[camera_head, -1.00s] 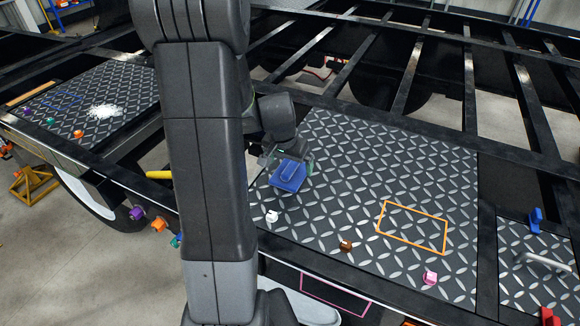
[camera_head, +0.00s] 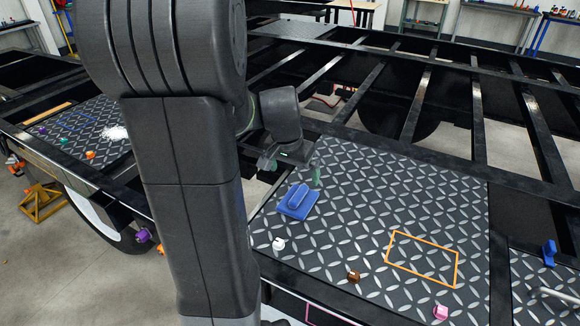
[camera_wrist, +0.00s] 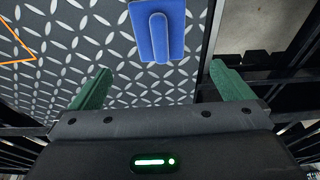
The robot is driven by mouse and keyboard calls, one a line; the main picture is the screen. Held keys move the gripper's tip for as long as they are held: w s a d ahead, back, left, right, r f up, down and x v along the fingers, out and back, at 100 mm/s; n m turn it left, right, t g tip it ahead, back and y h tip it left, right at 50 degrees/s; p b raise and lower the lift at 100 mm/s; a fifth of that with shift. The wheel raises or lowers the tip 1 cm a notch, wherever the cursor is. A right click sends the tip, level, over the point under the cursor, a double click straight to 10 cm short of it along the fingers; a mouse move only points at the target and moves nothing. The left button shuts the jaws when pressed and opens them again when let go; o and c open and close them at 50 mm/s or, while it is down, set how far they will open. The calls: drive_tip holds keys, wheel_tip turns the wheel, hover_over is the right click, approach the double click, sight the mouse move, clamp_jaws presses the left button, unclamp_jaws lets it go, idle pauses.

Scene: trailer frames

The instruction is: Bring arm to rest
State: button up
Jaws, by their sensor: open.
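My gripper (camera_head: 295,172) hangs above the diamond-plate panel at its left part, just behind a blue block with a raised handle (camera_head: 298,201). In the wrist view my gripper (camera_wrist: 162,88) shows two green fingers spread wide with nothing between them. The blue handled block (camera_wrist: 158,30) lies flat on the plate beyond the fingertips, apart from them. My arm's dark links cover much of the left middle of the head view.
An orange rectangle outline (camera_head: 423,259) marks the plate. White (camera_head: 278,243), brown (camera_head: 353,276) and pink (camera_head: 440,312) small pieces lie along the front edge. Black trailer beams (camera_head: 420,95) with open gaps run behind. A blue piece (camera_head: 548,253) stands at right.

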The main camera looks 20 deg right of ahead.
sight(298, 194)
drive_tip(key=shift+f, duration=0.15)
drive_tip(key=x, duration=1.2)
wheel_tip(298, 194, up, 3)
drive_tip(key=shift+d+f, duration=0.1)
drive_tip(key=shift+f, duration=0.05)
drive_tip(key=shift+r, duration=0.7)
